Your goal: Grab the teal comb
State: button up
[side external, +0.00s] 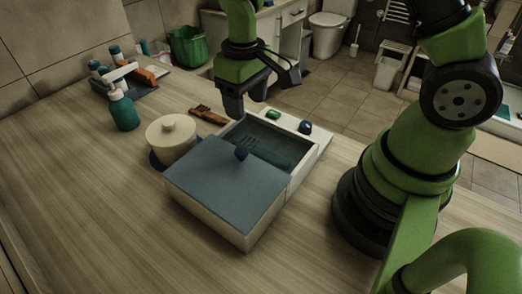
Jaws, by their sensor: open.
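The teal comb (264,153) appears to lie inside the open part of a pale box (303,172). It is dark in the shade there, and the near part of the box is covered by a blue-grey lid (222,187) with a dark blue knob (241,153). My gripper (262,100) is open and empty. It hangs above the far left side of the opening, apart from the comb. How high it is above the box is hard to tell from this view.
A cream lidded pot (171,138) stands left of the box. A brown brush-like item (208,115) lies behind it. Small green (273,114) and blue (305,127) items sit at the box's far edge. A teal bottle (123,110) stands further left. The front left counter (90,205) is clear.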

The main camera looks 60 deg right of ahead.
aim_at(247, 142)
notch_tip(247, 142, down, 9)
jog(key=shift+w+a+f, duration=0.1)
jog(key=shift+f, duration=0.1)
dwell(0.3)
jog(key=c, duration=0.8)
jog(key=shift+o, duration=0.2)
jog(key=shift+r, duration=0.15)
